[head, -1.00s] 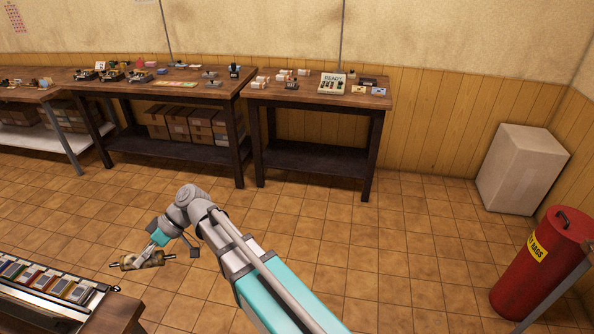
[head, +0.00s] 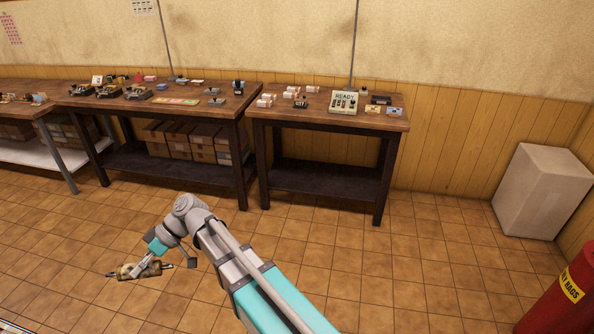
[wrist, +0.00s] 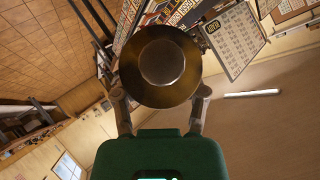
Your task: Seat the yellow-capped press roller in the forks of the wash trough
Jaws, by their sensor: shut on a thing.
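My gripper (head: 146,259) is at the lower left of the head view, shut on a roller (head: 128,271). The roller is a dull brown and brass cylinder with thin dark axle ends, held roughly level in the air above the tiled floor. In the wrist view the roller (wrist: 163,67) shows end-on as a brass-brown disc between the two fingers. I cannot make out a clear yellow cap. The wash trough and its forks cannot be made out in either view.
Tiled floor between is clear.

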